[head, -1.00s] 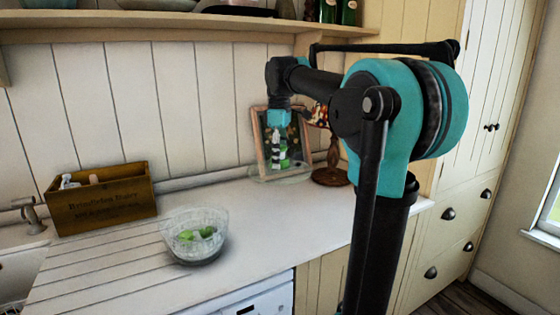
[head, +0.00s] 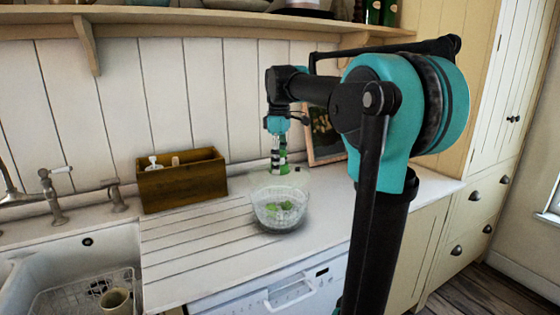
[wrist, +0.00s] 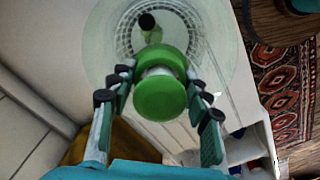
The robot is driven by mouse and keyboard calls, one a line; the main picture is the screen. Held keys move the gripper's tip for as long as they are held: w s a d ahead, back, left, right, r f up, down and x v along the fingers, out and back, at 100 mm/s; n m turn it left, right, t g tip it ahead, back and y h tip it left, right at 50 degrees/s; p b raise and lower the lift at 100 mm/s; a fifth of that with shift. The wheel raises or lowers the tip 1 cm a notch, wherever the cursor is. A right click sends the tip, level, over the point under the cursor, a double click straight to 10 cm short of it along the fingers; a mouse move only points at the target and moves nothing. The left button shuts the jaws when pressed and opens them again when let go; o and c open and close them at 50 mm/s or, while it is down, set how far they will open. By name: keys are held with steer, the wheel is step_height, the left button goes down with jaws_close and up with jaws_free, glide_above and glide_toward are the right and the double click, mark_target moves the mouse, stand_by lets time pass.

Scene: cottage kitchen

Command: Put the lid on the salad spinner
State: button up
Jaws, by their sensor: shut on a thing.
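My gripper (head: 279,158) points down and is shut on the green knob of the clear lid (head: 262,179). In the wrist view, the fingers (wrist: 160,92) sit either side of the green knob (wrist: 160,97), and the lid's round clear disc (wrist: 100,50) spreads around it. The salad spinner bowl (head: 279,220), clear with green leaves inside, stands on the counter just below the lid in the head view. Its slotted basket (wrist: 125,38) shows through the lid in the wrist view. The lid looks level and slightly above or behind the rim; I cannot tell whether they touch.
A wooden box (head: 182,182) with bottles stands left of the bowl. A framed picture (head: 325,135) leans on the wall behind, to the right. The sink (head: 75,260) with a cup (head: 116,301) is at the left. The ribbed drainboard (head: 195,250) is clear.

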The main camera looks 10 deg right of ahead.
mark_target(280, 151)
steer(key=shift+f, duration=2.75)
steer(key=shift+f, duration=0.5)
steer(key=o, duration=1.1)
steer(key=shift+r, duration=5.5)
